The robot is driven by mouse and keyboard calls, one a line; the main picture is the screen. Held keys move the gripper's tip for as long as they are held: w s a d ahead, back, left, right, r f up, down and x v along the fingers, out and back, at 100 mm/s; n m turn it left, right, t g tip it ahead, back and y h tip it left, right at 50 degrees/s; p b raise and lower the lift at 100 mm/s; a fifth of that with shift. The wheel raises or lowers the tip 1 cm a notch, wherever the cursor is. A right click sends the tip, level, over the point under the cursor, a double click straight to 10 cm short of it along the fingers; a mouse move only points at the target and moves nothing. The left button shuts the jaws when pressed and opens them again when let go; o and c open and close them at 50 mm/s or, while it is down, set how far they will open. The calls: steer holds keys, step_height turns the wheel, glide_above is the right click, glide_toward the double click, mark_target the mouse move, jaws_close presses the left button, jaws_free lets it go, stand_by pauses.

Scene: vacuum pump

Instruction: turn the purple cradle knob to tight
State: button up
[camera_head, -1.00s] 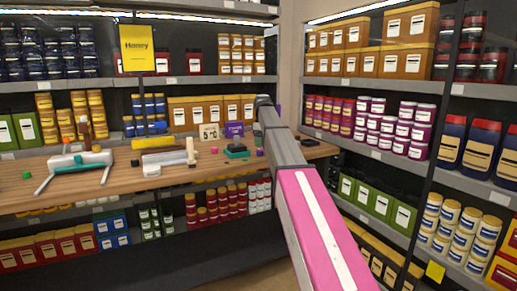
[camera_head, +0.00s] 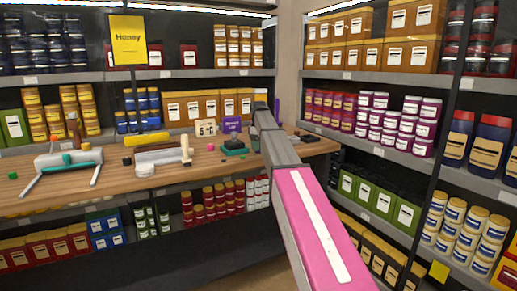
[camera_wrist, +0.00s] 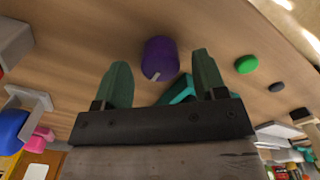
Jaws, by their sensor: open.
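The purple knob (camera_wrist: 160,57) is in the upper middle of the wrist view. It is a round cylinder with a short pale mark on its lower edge, over the wooden surface. My gripper (camera_wrist: 161,67) is open, with one green finger to each side of the knob in the picture. No contact shows, and I cannot tell how far the knob is from the fingertips. A teal part (camera_wrist: 178,90) lies below the knob, partly hidden by the gripper. In the head view I cannot make out the knob or my fingers; my arm runs up to the table's right end.
The wooden table (camera_head: 120,188) holds a white device with a teal bar (camera_head: 70,166), a white roller-like device (camera_head: 160,157) and a dark green block (camera_head: 234,147). A green round piece (camera_wrist: 246,64) lies right of the knob. Stocked shelves stand behind and to the right.

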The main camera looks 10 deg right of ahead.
steer(key=shift+f, duration=0.7)
steer(key=c, duration=0.9)
